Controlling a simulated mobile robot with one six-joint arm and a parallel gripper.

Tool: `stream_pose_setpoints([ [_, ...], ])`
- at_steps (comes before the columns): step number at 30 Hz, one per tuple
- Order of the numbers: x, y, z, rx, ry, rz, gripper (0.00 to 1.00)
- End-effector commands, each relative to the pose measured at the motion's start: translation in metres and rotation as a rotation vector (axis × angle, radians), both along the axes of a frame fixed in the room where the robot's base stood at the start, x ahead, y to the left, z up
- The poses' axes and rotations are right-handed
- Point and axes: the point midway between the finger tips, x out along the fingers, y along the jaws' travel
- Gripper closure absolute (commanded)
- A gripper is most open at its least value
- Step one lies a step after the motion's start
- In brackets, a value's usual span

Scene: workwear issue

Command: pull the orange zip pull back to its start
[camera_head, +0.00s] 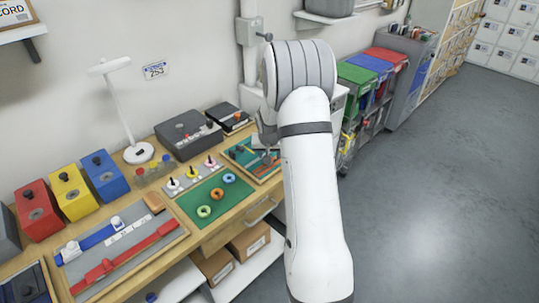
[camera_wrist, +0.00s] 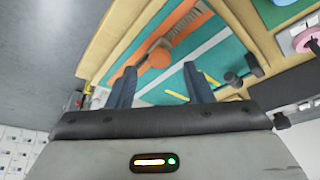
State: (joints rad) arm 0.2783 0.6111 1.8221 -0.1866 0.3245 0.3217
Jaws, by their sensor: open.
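The orange zip pull (camera_wrist: 160,57) shows in the wrist view as a rounded orange piece at the lower end of an orange toothed strip (camera_wrist: 190,34), on a teal panel with a pale band across it. My gripper (camera_wrist: 159,75) is open. Its two dark fingers stand apart on either side of the pull's line, with the pull just beyond their tips; I cannot tell whether they touch it. In the head view, the teal panel sits in a wooden-edged tray (camera_head: 268,179) at the bench's right end, and my arm hides part of it.
A dark knob (camera_wrist: 238,77) stands right of the fingers, and a yellow strip (camera_wrist: 176,96) lies between them. A green ring board (camera_head: 224,196) is left of the tray. A grey box (camera_head: 187,134) stands behind. Open floor (camera_head: 440,180) lies to the right.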

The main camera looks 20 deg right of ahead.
Motion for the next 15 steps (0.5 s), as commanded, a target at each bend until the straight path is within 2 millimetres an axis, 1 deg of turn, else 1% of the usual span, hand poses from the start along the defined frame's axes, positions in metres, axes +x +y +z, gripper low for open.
stream_pose_setpoints([
  [3, 0.005, -0.003, -0.013, 0.0, 0.001, 0.0, 0.53],
  [6, 0.007, -0.004, -0.02, 0.0, 0.001, 0.0, 0.53],
  [15, 0.009, -0.005, -0.024, 0.0, -0.001, -0.001, 0.53],
])
